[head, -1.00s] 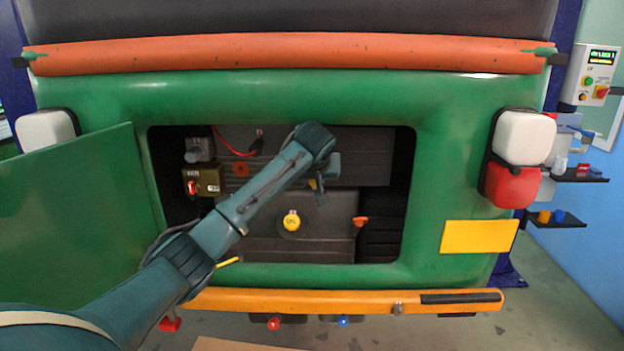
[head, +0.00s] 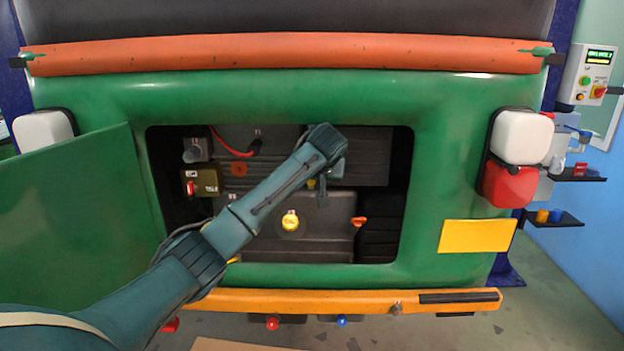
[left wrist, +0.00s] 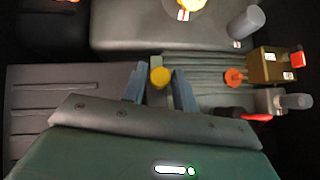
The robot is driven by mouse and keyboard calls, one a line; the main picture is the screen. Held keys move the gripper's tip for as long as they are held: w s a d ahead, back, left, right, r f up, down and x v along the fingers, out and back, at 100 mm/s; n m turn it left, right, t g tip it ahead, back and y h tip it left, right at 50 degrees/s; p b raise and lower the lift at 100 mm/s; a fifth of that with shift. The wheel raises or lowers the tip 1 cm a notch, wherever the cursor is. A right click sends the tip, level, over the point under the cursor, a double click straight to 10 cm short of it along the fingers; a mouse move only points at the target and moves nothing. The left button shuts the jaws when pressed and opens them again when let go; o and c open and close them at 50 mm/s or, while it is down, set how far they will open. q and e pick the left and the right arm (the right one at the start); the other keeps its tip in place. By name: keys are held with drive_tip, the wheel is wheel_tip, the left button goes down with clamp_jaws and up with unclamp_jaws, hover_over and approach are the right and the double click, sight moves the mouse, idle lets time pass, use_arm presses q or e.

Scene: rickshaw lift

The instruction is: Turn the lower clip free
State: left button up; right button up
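The lower orange clip (head: 360,221) sits at the lower right of the dark engine cover in the open bay. Its handle looks roughly sideways. A second orange clip (head: 239,169) is higher and to the left, and also shows in the left wrist view (left wrist: 235,77). My left gripper (head: 322,188) is inside the bay, above and left of the lower clip and apart from it. In the left wrist view its two blue fingers (left wrist: 159,80) are spread, with a yellow knob (left wrist: 160,77) showing between them; contact cannot be told. My right gripper is not in view.
A yellow cap (head: 290,221) is left of the lower clip. An olive box with a red switch (head: 201,183) and a red cable are at the bay's left. The green bay rim (head: 408,200) surrounds everything; an open green panel (head: 80,200) stands left.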

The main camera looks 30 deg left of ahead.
use_arm(q)
drive_tip(key=o, duration=0.3)
drive_tip(key=shift+o, duration=0.2)
drive_tip(key=b+v, duration=0.2)
drive_tip(key=v, duration=1.1)
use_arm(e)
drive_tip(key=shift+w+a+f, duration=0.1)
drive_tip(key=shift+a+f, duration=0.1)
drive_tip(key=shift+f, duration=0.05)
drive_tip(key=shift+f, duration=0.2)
use_arm(q)
drive_tip(key=s+d+f+m+t+h, duration=0.1)
drive_tip(key=s+d+f+m+h, duration=0.35)
drive_tip(key=f, duration=1.05)
drive_tip(key=w+d+f+m+t+h, duration=0.15)
drive_tip(key=d+f, duration=0.55)
drive_tip(key=f, duration=0.8)
drive_tip(key=s+d+f+m+h, duration=0.2)
drive_tip(key=s+d+f, duration=0.3)
drive_tip(key=s+f, duration=0.5)
drive_tip(key=s+d+f, duration=0.1)
drive_tip(key=s+f, duration=0.1)
drive_tip(key=s, duration=0.6)
drive_tip(key=s+d+f+t+h, duration=0.1)
drive_tip(key=s+f, duration=0.2)
drive_tip(key=s, duration=0.6)
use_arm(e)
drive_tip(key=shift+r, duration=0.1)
